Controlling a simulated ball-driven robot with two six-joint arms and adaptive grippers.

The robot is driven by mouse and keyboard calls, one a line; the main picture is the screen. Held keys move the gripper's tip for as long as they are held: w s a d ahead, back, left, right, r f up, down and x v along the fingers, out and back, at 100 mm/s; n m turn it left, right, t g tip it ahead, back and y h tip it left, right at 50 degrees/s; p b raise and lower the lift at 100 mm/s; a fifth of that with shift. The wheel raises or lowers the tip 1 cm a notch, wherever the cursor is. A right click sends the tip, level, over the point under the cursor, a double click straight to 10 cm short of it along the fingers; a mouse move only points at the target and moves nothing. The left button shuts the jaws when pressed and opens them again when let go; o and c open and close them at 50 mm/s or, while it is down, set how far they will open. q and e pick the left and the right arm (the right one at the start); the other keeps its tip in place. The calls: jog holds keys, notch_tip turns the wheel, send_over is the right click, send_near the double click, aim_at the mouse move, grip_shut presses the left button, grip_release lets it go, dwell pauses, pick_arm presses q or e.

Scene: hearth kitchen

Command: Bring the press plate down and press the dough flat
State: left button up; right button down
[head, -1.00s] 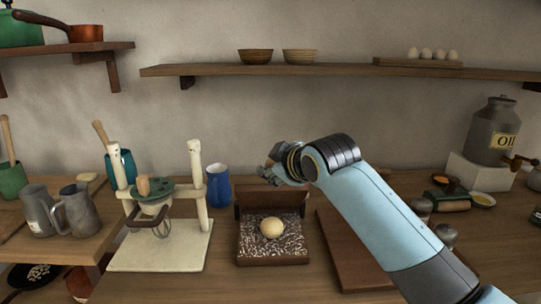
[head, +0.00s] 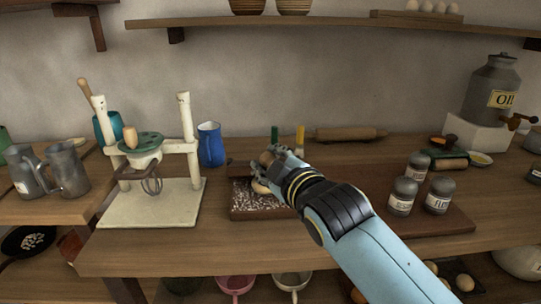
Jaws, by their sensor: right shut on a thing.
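The press (head: 262,214) is a low dark wooden box with a white-speckled, floured bed, on the counter in the middle of the head view. The pale round dough (head: 260,187) sits on the bed, partly hidden behind my right gripper. The dark press plate (head: 240,169) is at the back of the press, mostly covered by the gripper; its exact tilt is hard to tell. My right gripper (head: 270,162) is over the back of the press, shut at the plate's round wooden knob (head: 266,157). My left gripper is not in view.
Several grey jars (head: 403,196) stand on a board (head: 450,218) to the right. A rolling pin (head: 350,134) lies behind. Bare counter runs along the front.

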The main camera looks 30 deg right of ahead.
jog(key=shift+s+f, duration=0.2)
jog(key=shift+f, duration=0.35)
jog(key=c, duration=1.4)
grip_release()
jog(key=shift+c, duration=0.2)
jog(key=o, duration=0.5)
jog(key=shift+w+a+r, duration=0.1)
jog(key=shift+w, duration=0.25)
jog(key=shift+s+r, duration=0.1)
jog(key=shift+s, duration=0.1)
jog(key=s+a+r, duration=0.1)
jog(key=s+r, duration=0.1)
jog(key=s, duration=0.9)
jog(key=shift+s, duration=0.25)
jog(key=shift+a, duration=0.1)
